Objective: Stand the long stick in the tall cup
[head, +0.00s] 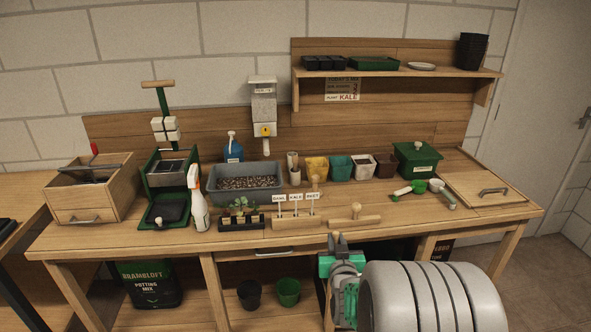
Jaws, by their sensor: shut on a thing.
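My gripper (343,280), green and grey, is in front of the bench's front edge, low in the head view. The rest of the held thing is hidden by my gripper and arm. A slim beige upright cup (295,177) stands at the back of the bench, right of the grey planter, and looks like the tall cup. Another pale upright piece shows just behind it. My gripper is well apart from the cup.
A wooden block with labels (296,222) and a wooden piece with a knob (355,221) lie near the front edge. Coloured pots (341,167) and a green box (416,160) stand right of the cup. A grey planter (246,182) and spray bottle (198,204) are left.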

